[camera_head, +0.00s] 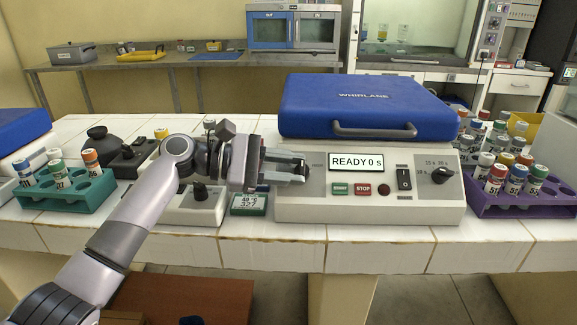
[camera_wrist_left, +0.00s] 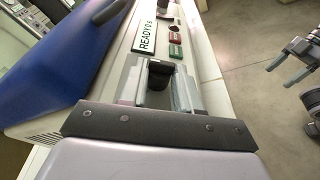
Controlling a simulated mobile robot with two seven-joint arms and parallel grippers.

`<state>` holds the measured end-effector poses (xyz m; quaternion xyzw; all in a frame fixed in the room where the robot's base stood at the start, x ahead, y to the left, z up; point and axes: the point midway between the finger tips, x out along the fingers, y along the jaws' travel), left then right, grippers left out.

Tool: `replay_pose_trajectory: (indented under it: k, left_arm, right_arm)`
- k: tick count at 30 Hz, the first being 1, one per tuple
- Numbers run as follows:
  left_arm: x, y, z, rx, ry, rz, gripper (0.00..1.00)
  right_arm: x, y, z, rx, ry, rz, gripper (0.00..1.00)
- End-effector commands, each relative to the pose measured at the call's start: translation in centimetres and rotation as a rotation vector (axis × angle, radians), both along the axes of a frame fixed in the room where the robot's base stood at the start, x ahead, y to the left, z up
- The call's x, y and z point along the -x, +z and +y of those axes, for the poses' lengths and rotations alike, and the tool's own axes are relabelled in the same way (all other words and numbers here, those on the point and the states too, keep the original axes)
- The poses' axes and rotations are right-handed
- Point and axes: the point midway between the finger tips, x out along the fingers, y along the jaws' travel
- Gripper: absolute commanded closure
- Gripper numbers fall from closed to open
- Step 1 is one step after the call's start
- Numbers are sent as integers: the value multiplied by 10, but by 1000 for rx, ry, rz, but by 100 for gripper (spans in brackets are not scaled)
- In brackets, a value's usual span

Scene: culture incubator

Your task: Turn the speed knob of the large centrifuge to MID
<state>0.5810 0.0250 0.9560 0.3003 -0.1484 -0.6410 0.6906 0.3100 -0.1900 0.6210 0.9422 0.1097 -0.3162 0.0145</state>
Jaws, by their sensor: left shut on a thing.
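The large centrifuge (camera_head: 365,207) has a blue lid (camera_head: 370,105), shut, and a display reading READY 0 s (camera_head: 356,163). My left gripper (camera_head: 300,170) is at the left end of its front panel, shut on a black knob (camera_wrist_left: 160,72). In the left wrist view this knob stands between the two fingers. The gripper covers most of the knob's dial marks, so its setting cannot be read. A second black knob (camera_head: 441,175), with time marks in seconds, is at the panel's right end. My right gripper (camera_wrist_left: 287,65) shows at the wrist view's right edge, fingers apart and empty.
Green START (camera_head: 340,189) and red STOP (camera_head: 363,189) buttons and a black rocker switch (camera_head: 404,180) are on the panel. A purple tube rack (camera_head: 520,207) stands right of the centrifuge. A small green display (camera_head: 248,205) and a teal tube rack (camera_head: 65,200) are left.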

Motion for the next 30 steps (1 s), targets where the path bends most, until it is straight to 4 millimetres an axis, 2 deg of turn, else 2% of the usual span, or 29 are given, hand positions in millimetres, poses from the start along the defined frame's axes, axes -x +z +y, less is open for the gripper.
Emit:
replay_pose_trajectory:
  k: [5,6,7,17,20,30]
  left_arm:
    - [-1,1,1,2,5,1,99]
    - [-1,1,1,2,6,1,55]
    - [-1,1,1,2,6,1,46]
    - [0,0,2,0,4,0,44]
    - [1,2,11,1,4,0,44]
    - [8,11,62,1,6,1,44]
  right_arm:
    - [0,0,0,-1,-1,0,23]
    - [0,0,0,-1,-1,0,23]
    - [0,0,0,-2,-1,0,23]
    - [0,0,1,-4,-3,0,23]
    - [0,1,1,-4,-3,0,23]
    - [0,2,1,-4,-3,0,23]
